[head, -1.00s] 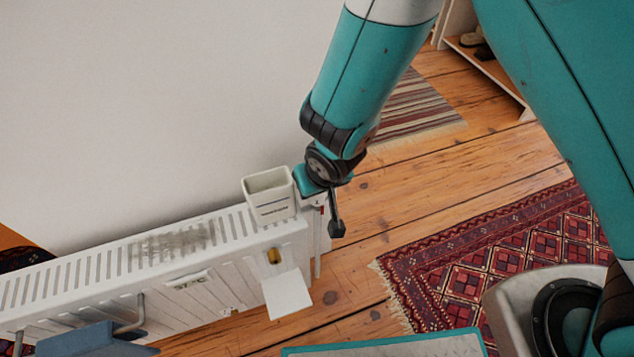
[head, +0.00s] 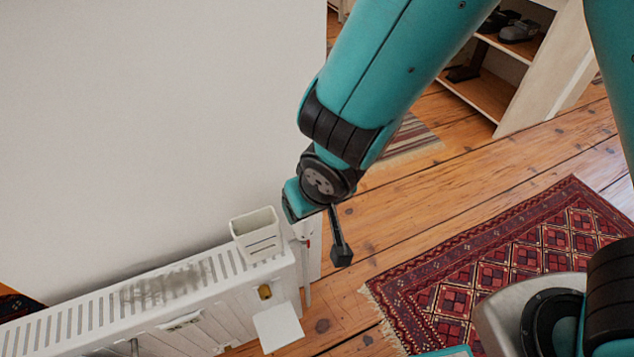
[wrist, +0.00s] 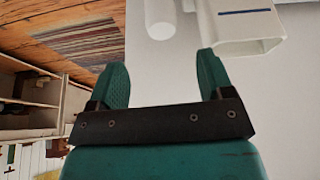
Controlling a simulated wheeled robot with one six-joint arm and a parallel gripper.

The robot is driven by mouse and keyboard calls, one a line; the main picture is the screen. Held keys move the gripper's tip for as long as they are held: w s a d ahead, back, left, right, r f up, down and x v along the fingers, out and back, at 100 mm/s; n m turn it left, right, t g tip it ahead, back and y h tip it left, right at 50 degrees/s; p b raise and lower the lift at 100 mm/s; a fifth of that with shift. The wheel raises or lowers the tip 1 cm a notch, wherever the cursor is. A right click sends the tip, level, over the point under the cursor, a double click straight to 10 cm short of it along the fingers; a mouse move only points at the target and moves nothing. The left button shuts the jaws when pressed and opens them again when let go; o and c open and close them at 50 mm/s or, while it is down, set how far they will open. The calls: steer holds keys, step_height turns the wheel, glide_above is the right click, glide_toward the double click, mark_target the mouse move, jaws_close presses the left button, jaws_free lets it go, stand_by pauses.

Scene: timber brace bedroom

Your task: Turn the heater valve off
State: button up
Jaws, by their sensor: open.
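The white heater (head: 150,300) stands along the wall at lower left in the head view. At its right end is a white upright part with a small red mark (head: 307,243), which may hold the valve. My gripper (head: 298,205) is just above this end, and its fingertips are hard to make out there. In the wrist view my gripper (wrist: 165,75) is open and empty. A white rounded cylinder (wrist: 160,18), probably the valve knob, shows beyond the gap between the two teal fingers, apart from them. The valve's setting cannot be read.
A white open box (head: 257,236) sits on the heater's right end, close to my gripper; it also shows by the right finger in the wrist view (wrist: 245,28). A white flap (head: 278,327) is below. A patterned red rug (head: 500,265) and a shelf (head: 520,80) are right.

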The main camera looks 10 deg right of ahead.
steer(key=p+v, duration=0.1)
steer(key=v, duration=0.4)
steer(key=shift+w, duration=0.1)
